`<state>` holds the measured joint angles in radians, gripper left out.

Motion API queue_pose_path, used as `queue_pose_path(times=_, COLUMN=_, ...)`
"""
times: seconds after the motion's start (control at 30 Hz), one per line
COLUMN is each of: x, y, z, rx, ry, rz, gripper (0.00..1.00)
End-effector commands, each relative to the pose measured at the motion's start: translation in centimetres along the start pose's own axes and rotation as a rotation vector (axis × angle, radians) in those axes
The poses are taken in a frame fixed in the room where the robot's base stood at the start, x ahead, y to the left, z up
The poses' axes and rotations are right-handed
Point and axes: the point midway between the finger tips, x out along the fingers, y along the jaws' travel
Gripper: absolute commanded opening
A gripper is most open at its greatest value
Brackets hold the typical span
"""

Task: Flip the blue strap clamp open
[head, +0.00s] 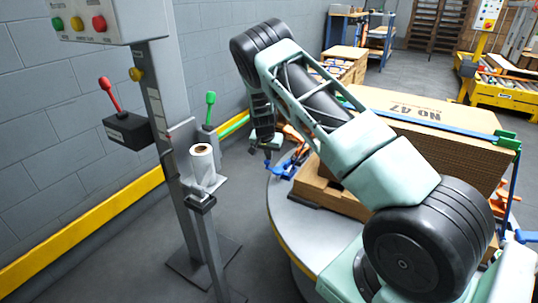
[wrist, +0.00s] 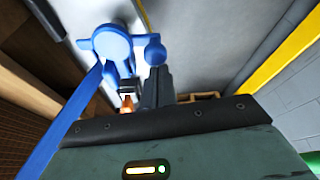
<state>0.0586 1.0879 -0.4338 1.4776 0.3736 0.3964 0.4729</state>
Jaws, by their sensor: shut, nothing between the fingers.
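The blue strap clamp (head: 281,169) sits low at the near left end of the stacked cardboard on the round table. In the wrist view the clamp (wrist: 112,43) shows a round blue body, with a blue ball knob (wrist: 155,52) to its right. A blue strap (wrist: 72,118) runs from it to the lower left. My gripper (head: 266,160) hangs just left of the clamp in the head view. Its dark fingers (wrist: 158,84) are shut and empty, with the tips close to the ball knob; I cannot tell whether they touch it.
The cardboard stack (head: 430,140) fills the round table (head: 285,225). A green clamp (head: 507,140) holds a blue strap at its right. A control post (head: 165,120) with levers and a white roll (head: 202,162) stands left of my gripper. Open floor lies between post and table.

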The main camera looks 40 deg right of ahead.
Motion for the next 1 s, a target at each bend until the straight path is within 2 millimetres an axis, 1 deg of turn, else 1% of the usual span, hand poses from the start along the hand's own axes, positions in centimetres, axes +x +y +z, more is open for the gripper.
queue_pose_path(times=0.47, x=-0.1, y=-0.2, z=0.4, rx=-0.078, ry=-0.002, rz=-0.027, gripper=0.0)
queue_pose_path(times=0.67, x=-0.3, y=-0.3, z=0.7, rx=-0.138, ry=-0.002, rz=-0.05, gripper=0.0)
queue_pose_path(times=0.87, x=-0.6, y=-0.5, z=1.2, rx=-0.263, ry=-0.002, rz=-0.095, gripper=0.0)
queue_pose_path(times=1.0, x=-0.8, y=-0.6, z=1.9, rx=-0.389, ry=-0.003, rz=-0.139, gripper=0.0)
